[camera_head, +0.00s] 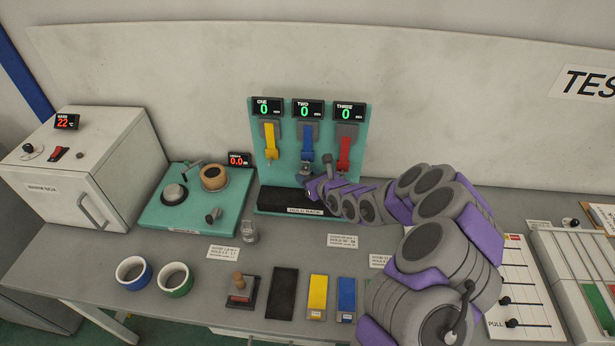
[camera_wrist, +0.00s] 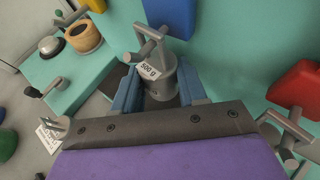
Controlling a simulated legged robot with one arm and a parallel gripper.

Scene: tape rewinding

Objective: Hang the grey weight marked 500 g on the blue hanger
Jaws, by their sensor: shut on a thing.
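The grey weight marked 500 g (camera_wrist: 164,82) is upright between my gripper's two blue fingers (camera_wrist: 158,92) in the wrist view, its label facing up toward the camera. My gripper (camera_head: 312,187) is shut on it, just below the blue hanger (camera_head: 307,138) in the head view. The blue hanger (camera_wrist: 170,14) is at the top of the wrist view. Grey hook metal (camera_wrist: 150,38) lies between the strap and the weight. I cannot tell whether the weight's top is caught on the hook. The display (camera_head: 307,110) above the blue hanger reads 0.
The yellow hanger (camera_head: 271,140) and red hanger (camera_head: 344,150) flank the blue one, close on either side. A black rack (camera_head: 275,202) stands below. A teal box with a wooden cup (camera_head: 214,177) is at left.

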